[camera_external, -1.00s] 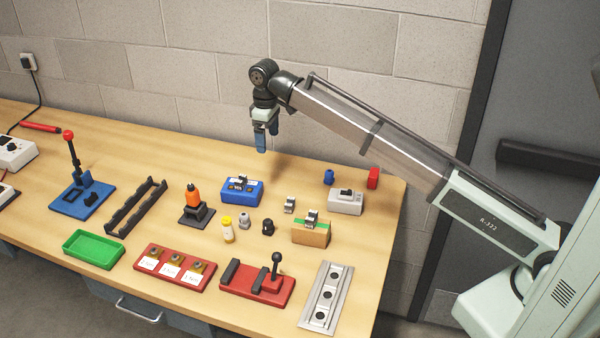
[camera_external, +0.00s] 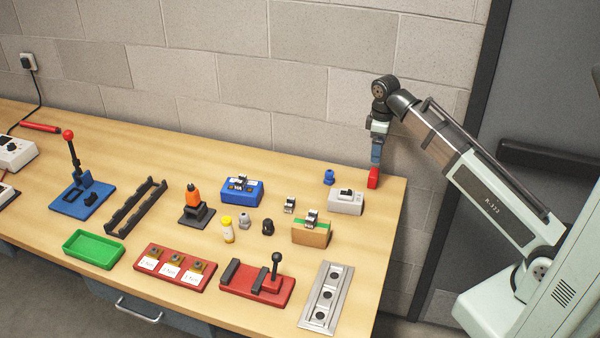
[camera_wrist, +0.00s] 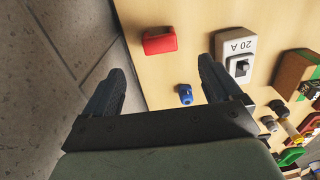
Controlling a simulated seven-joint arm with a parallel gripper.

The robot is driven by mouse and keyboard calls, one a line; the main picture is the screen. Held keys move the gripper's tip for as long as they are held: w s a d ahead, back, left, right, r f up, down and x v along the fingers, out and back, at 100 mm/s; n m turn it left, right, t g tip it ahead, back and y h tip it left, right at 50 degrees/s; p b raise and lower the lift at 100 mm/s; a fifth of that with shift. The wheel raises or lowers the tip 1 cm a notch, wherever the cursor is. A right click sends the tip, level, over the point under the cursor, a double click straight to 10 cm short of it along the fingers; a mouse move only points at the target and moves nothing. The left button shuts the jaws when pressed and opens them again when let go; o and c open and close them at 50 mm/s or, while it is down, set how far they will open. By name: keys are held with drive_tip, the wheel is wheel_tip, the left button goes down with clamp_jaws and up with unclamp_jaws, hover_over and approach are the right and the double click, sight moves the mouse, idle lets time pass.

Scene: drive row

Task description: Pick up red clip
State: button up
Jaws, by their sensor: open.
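The red clip (camera_external: 373,178) is a small red block standing at the far right corner of the bench, near the wall. It also shows in the wrist view (camera_wrist: 159,41), beyond the fingertips and between their lines. My gripper (camera_external: 376,160) is above the red clip in the external view, its fingers pointing down and overlapping the clip's top edge in the picture. In the wrist view, the two dark fingers (camera_wrist: 163,78) are spread apart with nothing between them. I cannot tell whether a finger touches the clip.
A blue knob-like part (camera_external: 329,177) and a grey-white 20 A switch box (camera_external: 346,202) stand to the left of the clip. The block wall (camera_external: 320,110) is close behind. A cardboard-coloured box (camera_external: 311,235) is nearer the front. The bench's right edge is close.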

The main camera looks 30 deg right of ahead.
sight(374, 172)
drive_tip(key=shift+w+a+f, duration=0.1)
drive_tip(key=shift+f, duration=5.5)
drive_tip(key=c, duration=1)
